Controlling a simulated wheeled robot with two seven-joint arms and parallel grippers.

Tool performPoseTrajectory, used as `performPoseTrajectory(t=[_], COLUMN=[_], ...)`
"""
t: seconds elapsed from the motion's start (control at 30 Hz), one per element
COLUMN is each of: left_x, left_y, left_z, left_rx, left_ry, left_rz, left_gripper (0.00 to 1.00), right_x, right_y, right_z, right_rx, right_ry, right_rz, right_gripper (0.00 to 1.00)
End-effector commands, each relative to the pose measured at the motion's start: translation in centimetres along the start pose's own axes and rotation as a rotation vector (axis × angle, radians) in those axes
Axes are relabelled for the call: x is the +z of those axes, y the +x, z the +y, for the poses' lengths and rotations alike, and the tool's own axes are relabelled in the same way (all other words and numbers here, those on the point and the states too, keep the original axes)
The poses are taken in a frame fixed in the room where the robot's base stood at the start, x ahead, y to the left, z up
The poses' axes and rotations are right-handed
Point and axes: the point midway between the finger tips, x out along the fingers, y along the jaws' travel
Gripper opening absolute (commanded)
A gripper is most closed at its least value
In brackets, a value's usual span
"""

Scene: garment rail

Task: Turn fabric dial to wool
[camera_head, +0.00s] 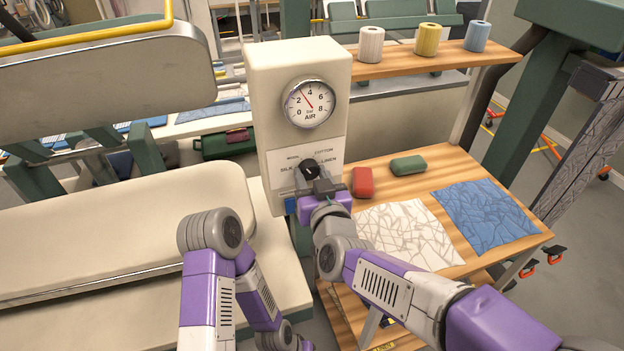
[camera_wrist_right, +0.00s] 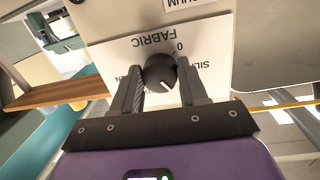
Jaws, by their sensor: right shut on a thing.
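The black fabric dial (camera_head: 310,170) is on the cream panel under the air gauge, with SILK, WOOL, COTTON and LINEN printed around it. My right gripper (camera_head: 323,188) is at the panel, reaching the dial from below. In the right wrist view the dial (camera_wrist_right: 158,72) sits between the two fingers of my right gripper (camera_wrist_right: 163,82), which are shut on it. That view is upside down; the dial's white mark points down and slightly right, toward the gripper. The WOOL label is hidden there. My left arm shows, but its gripper is out of view.
The air gauge (camera_head: 309,103) is above the dial. A pale padded press (camera_head: 110,235) fills the left. At right, a wooden table (camera_head: 445,175) holds a red block (camera_head: 362,182), a green block (camera_head: 408,165) and white and blue cloths (camera_head: 485,215). Spools stand on the shelf (camera_head: 385,66).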

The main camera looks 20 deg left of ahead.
Motion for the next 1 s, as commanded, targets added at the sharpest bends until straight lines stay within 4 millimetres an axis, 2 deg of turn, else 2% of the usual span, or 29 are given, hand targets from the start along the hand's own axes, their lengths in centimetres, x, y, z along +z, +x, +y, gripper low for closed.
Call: performPoseTrajectory(t=[0.5,0.53,0.7,1.0], left_x=[-0.01,-0.01,-0.01,-0.01], left_y=[0.09,0.09,0.09,0.04], left_z=[-0.04,-0.04,-0.03,-0.02], left_rx=[0.0,0.0,0.0,0.0], left_ry=[0.0,0.0,0.0,0.0], left_rz=[0.0,0.0,0.0,0.0], left_gripper=[0.0,0.0,0.0,0.0], right_x=[-0.01,0.0,0.0,-0.02], right_y=[0.01,0.01,0.01,-0.18], right_z=[0.07,0.07,0.06,0.01], right_rx=[0.0,0.0,0.0,-0.001], right_ry=[0.022,0.021,0.021,0.02], right_rz=[-0.002,-0.002,-0.002,-0.002], right_gripper=[0.13,0.45,0.68,0.68])
